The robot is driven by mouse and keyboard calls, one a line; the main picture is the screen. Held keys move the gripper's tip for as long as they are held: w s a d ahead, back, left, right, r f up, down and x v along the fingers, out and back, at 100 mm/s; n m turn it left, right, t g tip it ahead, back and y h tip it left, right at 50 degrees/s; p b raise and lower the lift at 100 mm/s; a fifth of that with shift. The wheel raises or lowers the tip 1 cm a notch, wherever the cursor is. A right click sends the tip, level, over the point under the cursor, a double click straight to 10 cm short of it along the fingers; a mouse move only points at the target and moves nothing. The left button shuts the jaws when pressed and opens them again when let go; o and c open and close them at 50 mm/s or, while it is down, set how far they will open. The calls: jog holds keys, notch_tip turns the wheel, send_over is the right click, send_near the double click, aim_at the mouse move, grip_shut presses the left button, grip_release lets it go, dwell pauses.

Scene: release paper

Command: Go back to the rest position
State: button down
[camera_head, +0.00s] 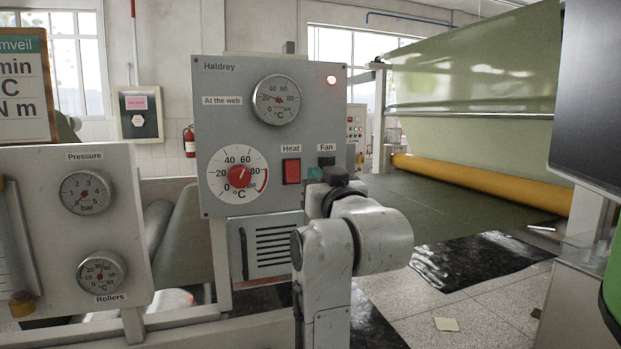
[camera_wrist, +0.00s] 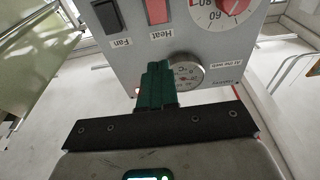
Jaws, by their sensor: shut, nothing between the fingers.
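My gripper (camera_head: 314,173) is small in the head view, in front of the lower right of the grey Haldrey panel (camera_head: 215,110), just below the Fan switch (camera_head: 326,161). In the wrist view its green fingers (camera_wrist: 157,68) are shut together and empty. They point toward the panel, which appears upside down there. I cannot tell whether the fingertips touch the panel. My arm stands raised and bent in front of the panel's lower right corner and hides part of it.
The panel has a red Heat switch (camera_head: 291,171), a red dial knob (camera_head: 239,176), a web gauge (camera_head: 277,99) and a lit red lamp (camera_head: 331,80). A Pressure and Rollers panel (camera_head: 130,210) stands left. A dark screen (camera_head: 590,95) is at right. A fire extinguisher (camera_head: 190,142) hangs behind.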

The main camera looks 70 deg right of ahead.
jog(key=shift+s+a, duration=0.35)
jog(key=shift+a, duration=0.05)
dwell(0.4)
jog(key=w+a+f+n+g+y, duration=0.1)
jog(key=w+a+f+n+y, duration=0.2)
jog(key=f, duration=0.7)
jog(key=w+a+f+n+g+y, duration=0.15)
jog(key=a+f+y, duration=0.3)
jog(key=f, duration=0.55)
jog(key=w+a+f+n+g+y, duration=0.1)
jog(key=w+a+f+y, duration=0.3)
jog(key=f, duration=0.6)
jog(key=s+a+f+n+g+y, duration=0.1)
jog(key=s+a+f+g, duration=0.15)
jog(key=a+f, duration=0.35)
jog(key=s+a+f+n+g+y, duration=0.1)
jog(key=s+a+f, duration=0.25)
jog(key=f, duration=0.45)
jog(key=s+a+f+n+g+y, duration=0.1)
jog(key=s+a+f+n+g, duration=0.1)
jog(key=s+a+f+g, duration=0.2)
jog(key=s+a+f, duration=0.3)
jog(key=s+f, duration=0.4)
jog(key=s, duration=0.3)
jog(key=shift+a+f+g+y, duration=0.2)
jog(key=shift+f+g+y, duration=0.05)
jog(key=shift+g+y, duration=0.15)
